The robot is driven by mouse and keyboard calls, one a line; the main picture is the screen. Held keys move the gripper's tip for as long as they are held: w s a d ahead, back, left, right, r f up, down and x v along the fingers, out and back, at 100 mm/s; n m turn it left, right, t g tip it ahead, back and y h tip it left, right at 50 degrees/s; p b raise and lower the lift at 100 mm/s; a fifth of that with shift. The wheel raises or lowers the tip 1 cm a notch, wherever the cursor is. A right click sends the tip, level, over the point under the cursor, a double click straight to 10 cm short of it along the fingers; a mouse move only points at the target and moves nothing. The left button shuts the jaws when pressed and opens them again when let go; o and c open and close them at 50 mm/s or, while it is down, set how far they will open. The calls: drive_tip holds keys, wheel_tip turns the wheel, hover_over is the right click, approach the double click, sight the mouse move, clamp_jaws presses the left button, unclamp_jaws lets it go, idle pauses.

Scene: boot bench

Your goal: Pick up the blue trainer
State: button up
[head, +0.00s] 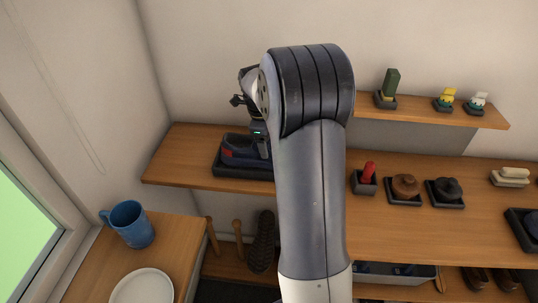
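A dark blue shoe with a red patch (238,147), which looks like the blue trainer, lies in a dark tray (230,170) on the left part of the wooden bench top. My arm covers the right side of the tray and part of the shoe. My gripper (262,150) points down at the right end of the shoe. Its fingers are mostly hidden behind my arm and too small to read, so I cannot tell whether they touch the shoe or are open or shut.
Right of my arm, the bench top (440,220) holds a red item in a holder (367,175), brown (405,185) and black (447,187) round items, and another dark tray (522,225). A small shelf (430,112) stands above. A blue mug (131,224) and white plate (143,288) sit front left.

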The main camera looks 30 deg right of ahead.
drive_tip(key=c, duration=1.2)
drive_tip(key=shift+c, duration=0.9)
drive_tip(key=shift+r, duration=0.2)
